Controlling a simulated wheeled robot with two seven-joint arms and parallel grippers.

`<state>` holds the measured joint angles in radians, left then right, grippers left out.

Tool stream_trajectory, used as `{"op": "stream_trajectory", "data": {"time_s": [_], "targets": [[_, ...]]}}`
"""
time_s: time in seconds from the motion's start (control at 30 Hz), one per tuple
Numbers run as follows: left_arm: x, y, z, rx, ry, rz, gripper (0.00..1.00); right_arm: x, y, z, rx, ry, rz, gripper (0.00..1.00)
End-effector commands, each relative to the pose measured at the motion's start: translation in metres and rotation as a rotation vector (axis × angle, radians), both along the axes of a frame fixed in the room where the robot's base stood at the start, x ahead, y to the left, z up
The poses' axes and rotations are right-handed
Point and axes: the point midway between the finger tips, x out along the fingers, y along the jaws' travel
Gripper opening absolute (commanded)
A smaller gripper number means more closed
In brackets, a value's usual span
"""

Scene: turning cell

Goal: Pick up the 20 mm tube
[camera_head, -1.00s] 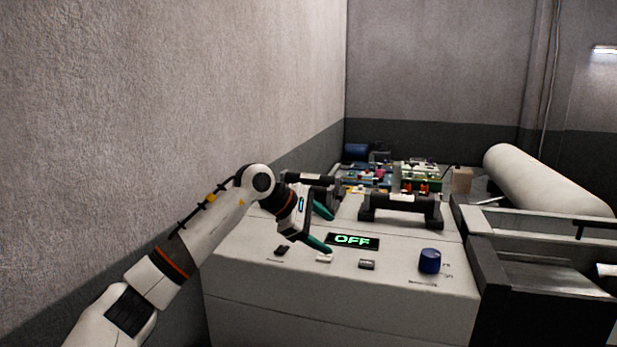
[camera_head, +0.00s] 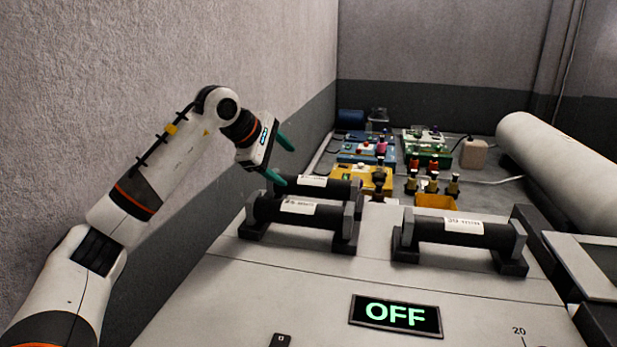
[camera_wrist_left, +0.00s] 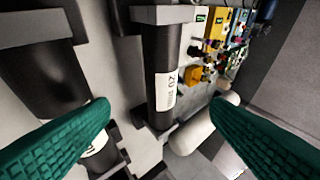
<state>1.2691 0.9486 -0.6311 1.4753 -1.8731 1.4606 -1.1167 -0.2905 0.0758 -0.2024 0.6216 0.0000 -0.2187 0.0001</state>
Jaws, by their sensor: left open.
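The 20 mm tube appears to be the black tube at the back left (camera_head: 342,188), lying across a dark cradle. Its white label looks like "20" in the left wrist view, where the tube (camera_wrist_left: 164,55) stands upright in the picture between the fingers. My left gripper (camera_head: 288,165) is open and empty, above the left end of this tube and apart from it. Its green fingers (camera_wrist_left: 158,106) show at both sides of the wrist view. The front left tube partly hides the back tube's cradle. My right gripper is not in view.
Two other labelled black tubes lie in cradles, one at front left (camera_head: 265,208) and one at right (camera_head: 425,229). An "OFF" display (camera_head: 395,315) is nearer. Coloured fixtures (camera_head: 377,178) stand behind. A wall rises close left; a large white cylinder (camera_head: 560,165) lies right.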

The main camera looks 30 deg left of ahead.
Motion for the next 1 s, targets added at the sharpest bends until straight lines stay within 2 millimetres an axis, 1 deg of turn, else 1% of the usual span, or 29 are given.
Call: {"op": "stream_trajectory", "data": {"time_s": [0.03, 0.1, 0.2, 0.4, 0.53, 0.63, 0.7, 0.77, 0.9, 1.0], "targets": [[0.003, -0.001, -0.003, 0.001, 0.003, -0.001, 0.72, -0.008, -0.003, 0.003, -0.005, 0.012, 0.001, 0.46], [0.010, -0.004, -0.010, 0.001, 0.006, -0.002, 0.72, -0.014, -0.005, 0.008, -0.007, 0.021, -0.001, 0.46], [0.022, -0.008, -0.023, 0.001, 0.007, -0.002, 0.72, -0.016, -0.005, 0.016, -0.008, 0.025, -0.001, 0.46], [0.040, -0.014, -0.043, 0.000, 0.004, -0.001, 0.72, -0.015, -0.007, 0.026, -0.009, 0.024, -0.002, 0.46], [0.045, -0.015, -0.049, 0.001, 0.003, -0.001, 0.72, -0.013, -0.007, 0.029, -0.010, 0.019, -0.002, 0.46], [0.053, -0.018, -0.055, -0.001, 0.005, 0.000, 0.72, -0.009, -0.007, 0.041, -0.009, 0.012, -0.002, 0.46], [0.061, -0.019, -0.062, -0.001, 0.005, 0.000, 0.72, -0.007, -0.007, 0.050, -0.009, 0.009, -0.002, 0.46], [0.067, -0.020, -0.069, -0.002, 0.006, 0.000, 0.72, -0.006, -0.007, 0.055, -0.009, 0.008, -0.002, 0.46], [0.077, -0.023, -0.082, 0.000, 0.002, 0.001, 0.72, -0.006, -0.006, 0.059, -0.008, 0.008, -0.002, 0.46], [0.079, -0.024, -0.086, 0.001, 0.001, 0.000, 0.72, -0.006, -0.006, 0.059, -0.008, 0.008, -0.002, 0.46]]}}
